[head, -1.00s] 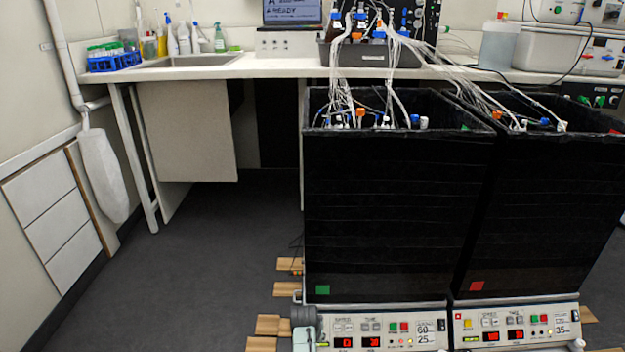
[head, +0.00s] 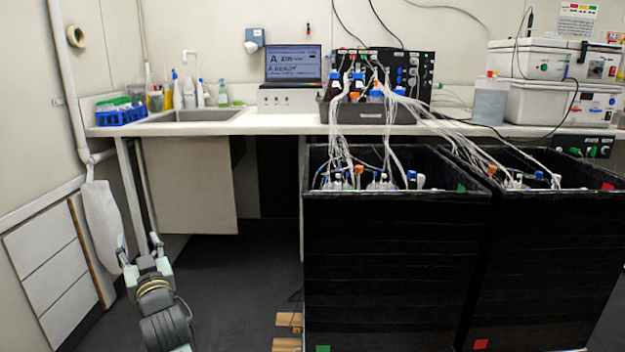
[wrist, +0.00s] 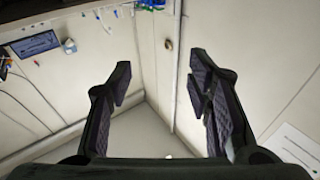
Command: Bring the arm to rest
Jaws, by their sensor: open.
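My gripper (head: 139,246) is at the lower left of the head view, raised over the grey floor in front of the sink bench. Its two fingers stand apart and nothing is between them. In the wrist view my gripper (wrist: 166,85) also shows open and empty, with pale wall panels and a room corner beyond the fingertips. It is well to the left of the black shaker boxes and apart from them.
Two black boxes (head: 390,265) (head: 550,265) with tubing fill the right side. A white bench (head: 275,122) with a sink (head: 195,115), laptop (head: 293,64) and bottles runs along the back. Wooden blocks (head: 288,320) lie by the left box. The floor left of it is clear.

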